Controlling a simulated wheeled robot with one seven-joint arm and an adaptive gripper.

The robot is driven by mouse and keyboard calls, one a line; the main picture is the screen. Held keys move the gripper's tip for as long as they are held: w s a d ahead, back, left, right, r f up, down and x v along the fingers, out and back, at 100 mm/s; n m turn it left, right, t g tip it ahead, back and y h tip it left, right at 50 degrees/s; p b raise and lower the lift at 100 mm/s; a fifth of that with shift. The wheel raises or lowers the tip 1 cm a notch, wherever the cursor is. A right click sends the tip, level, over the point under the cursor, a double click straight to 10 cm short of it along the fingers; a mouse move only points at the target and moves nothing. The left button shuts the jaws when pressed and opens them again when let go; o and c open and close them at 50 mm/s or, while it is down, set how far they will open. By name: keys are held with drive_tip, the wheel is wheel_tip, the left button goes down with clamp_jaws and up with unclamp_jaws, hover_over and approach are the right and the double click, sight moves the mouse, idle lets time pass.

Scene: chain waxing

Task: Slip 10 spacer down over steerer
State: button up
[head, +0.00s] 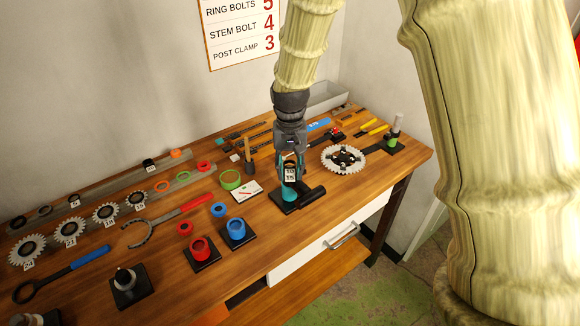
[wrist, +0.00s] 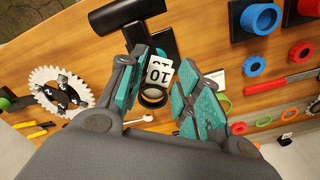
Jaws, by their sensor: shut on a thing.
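My gripper (head: 290,172) points down over the fork stand at the middle of the bench. Its teal fingers are shut on the 10 spacer (wrist: 152,97), a dark ring with a white "10" tag (wrist: 158,73). In the head view, the "10" tag (head: 290,170) sits just above a "15" tag (head: 290,178). A teal upright base (head: 289,194) shows below on a black plate (head: 283,206). The fingers and tags hide most of the steerer, so I cannot tell how far the ring is down over it.
A black cylinder (head: 313,193) lies in front of the gripper, to the right. A white-toothed chainring (head: 343,159) is to the right. Blue (head: 237,229) and red (head: 202,248) cups on black plates stand to the left. A white card (head: 245,190) lies left of the gripper.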

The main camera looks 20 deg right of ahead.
sight(290, 172)
drive_tip(key=shift+f, duration=0.4)
idle(0.3)
drive_tip(key=o, duration=0.9)
drive_tip(key=shift+c, duration=0.2)
drive_tip(key=shift+r, duration=0.15)
wheel_tip(290, 172, up, 12)
